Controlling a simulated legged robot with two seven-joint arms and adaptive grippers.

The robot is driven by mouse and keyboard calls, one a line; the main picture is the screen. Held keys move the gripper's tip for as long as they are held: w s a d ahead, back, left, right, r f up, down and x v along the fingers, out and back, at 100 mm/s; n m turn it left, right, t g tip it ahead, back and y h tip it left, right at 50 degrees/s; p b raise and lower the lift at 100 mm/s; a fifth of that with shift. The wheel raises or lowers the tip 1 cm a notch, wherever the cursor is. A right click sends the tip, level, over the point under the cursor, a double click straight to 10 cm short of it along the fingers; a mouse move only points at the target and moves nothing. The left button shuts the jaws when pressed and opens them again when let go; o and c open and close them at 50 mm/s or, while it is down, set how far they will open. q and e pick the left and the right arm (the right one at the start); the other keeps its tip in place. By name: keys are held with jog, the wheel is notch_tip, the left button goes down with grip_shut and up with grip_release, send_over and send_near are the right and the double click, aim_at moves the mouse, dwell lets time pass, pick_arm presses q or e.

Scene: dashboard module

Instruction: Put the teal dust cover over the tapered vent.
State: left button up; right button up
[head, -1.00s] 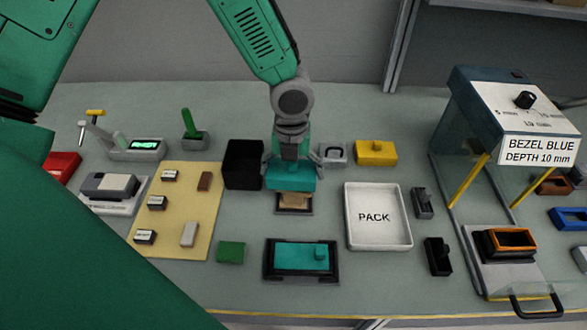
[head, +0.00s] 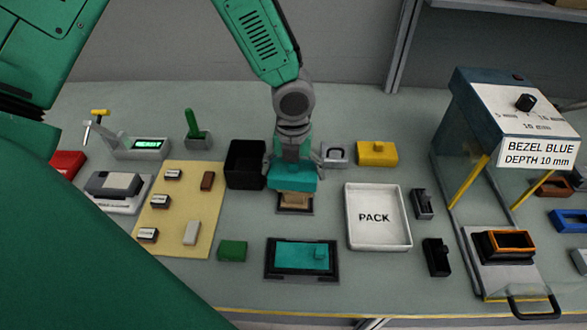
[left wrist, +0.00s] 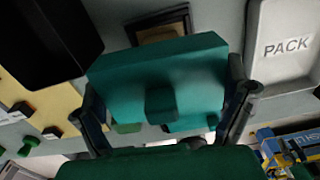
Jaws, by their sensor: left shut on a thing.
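My left gripper (head: 293,168) is shut on the teal dust cover (head: 292,184), one finger at each side of it. The cover also fills the middle of the left wrist view (left wrist: 158,75), looking slightly tilted. The tapered vent (head: 294,201) is a tan block on a dark square base. In the head view the cover is just above and behind it and hides its back part. In the left wrist view the vent (left wrist: 160,29) shows beyond the cover's far edge. I cannot tell whether the two touch. My right gripper is not in view.
A black bin (head: 245,164) stands close left of the gripper. A white PACK tray (head: 377,237) lies to the right. A black frame holding a teal panel (head: 295,255) lies in front. A tan mat (head: 178,220) with small blocks is left; a press-like station (head: 485,115) stands right.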

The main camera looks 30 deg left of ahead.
pick_arm(q)
jog(key=shift+d, duration=0.1)
jog(key=shift+d+f, duration=0.2)
jog(key=shift+f, duration=0.1)
jog(key=shift+f, duration=0.1)
jog(key=shift+a+f+b, duration=0.3)
jog(key=shift+f+b, duration=0.1)
jog(key=shift+f, duration=0.3)
jog(key=o, duration=0.8)
jog(key=shift+d, duration=0.15)
jog(key=shift+c, duration=0.2)
notch_tip(320, 180, up, 12)
jog(key=shift+f, duration=0.1)
